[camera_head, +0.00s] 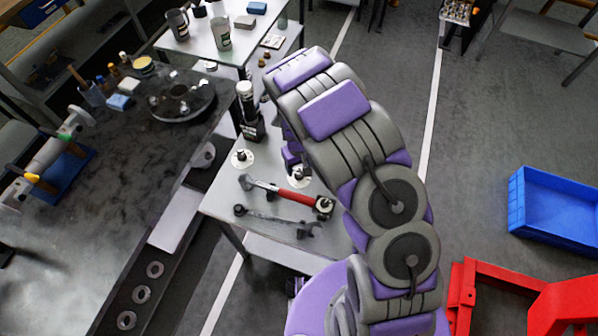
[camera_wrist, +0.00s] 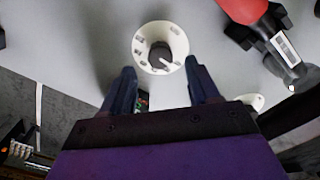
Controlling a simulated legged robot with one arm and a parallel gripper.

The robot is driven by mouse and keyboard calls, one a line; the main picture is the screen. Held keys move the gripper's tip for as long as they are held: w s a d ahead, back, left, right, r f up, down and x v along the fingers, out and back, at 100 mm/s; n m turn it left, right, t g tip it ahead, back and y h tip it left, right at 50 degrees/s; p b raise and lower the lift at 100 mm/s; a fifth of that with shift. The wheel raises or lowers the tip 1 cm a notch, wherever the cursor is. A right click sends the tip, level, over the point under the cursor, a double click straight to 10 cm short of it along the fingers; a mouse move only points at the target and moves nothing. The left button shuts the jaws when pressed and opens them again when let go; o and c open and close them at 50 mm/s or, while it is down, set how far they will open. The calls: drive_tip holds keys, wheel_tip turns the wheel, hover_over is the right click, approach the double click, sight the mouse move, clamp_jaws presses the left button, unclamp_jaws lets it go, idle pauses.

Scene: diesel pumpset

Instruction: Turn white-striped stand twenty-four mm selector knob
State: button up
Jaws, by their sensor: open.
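The selector knob (camera_wrist: 160,55) shows in the wrist view. It is dark with a white stripe and stands in the middle of a round white dial plate (camera_wrist: 143,42) with dark marks. It appears to be the right of two dials in the head view (camera_head: 299,180), partly hidden by my arm. My gripper (camera_wrist: 161,74) is open and empty. Its two dark fingers point at the dial, one toward each side of the knob, apart from it. In the head view my gripper (camera_head: 290,157) is mostly hidden behind my forearm, just above that dial.
A second white dial (camera_head: 242,159) lies to the left on the grey table (camera_head: 222,205). A red-handled tool (camera_head: 293,196) and a grey wrench (camera_head: 275,219) lie close by. A dark device (camera_head: 252,127) stands behind. A blue crate (camera_head: 555,205) is on the floor at right.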

sight(299, 174)
drive_tip(key=shift+f, duration=1.95)
drive_tip(key=c, duration=1)
